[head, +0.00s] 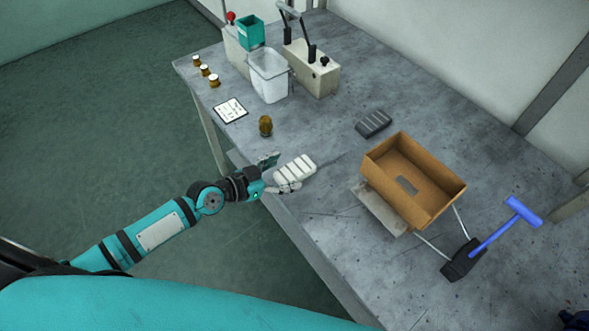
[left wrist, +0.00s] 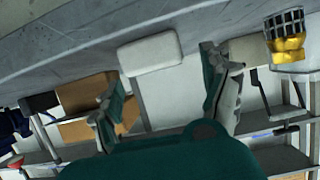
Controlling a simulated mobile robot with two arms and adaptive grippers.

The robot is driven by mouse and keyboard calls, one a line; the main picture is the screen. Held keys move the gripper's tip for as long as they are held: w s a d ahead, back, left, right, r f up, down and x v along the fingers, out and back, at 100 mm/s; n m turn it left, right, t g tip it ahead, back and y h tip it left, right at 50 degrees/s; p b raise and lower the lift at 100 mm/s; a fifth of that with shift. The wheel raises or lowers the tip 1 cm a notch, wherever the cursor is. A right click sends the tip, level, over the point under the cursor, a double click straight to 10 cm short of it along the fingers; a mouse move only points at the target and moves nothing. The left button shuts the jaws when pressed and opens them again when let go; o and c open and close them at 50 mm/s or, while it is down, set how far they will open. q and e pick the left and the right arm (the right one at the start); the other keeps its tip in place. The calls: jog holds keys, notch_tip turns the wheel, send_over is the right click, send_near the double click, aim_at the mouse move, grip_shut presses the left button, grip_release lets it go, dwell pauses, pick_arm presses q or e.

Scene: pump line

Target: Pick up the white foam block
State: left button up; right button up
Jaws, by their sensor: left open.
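The white foam block (head: 295,168), ribbed on top, lies on the grey workbench (head: 325,215) near its front edge. My left gripper (head: 275,174) is open at that edge. Its fingers point at the near end of the block, one finger on each side. In the left wrist view a pale block (left wrist: 150,53) shows ahead, between the two spread fingers of the gripper (left wrist: 166,92). I cannot tell whether either finger touches it.
A brown knobbly piece (head: 265,125) stands close behind the block. A cardboard box (head: 440,202), a dark ribbed block (head: 373,123) and a blue T-shaped tool (head: 495,237) are to the right. A clear bin (head: 268,80) and a lever box (head: 315,75) stand farther back.

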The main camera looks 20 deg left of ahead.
aim_at(293, 170)
pick_arm(q)
jog(key=x, duration=0.3)
jog(key=shift+w+d, duration=0.1)
jog(key=shift+c, duration=0.4)
jog(key=c, duration=0.9)
jog(key=shift+r, duration=0.1)
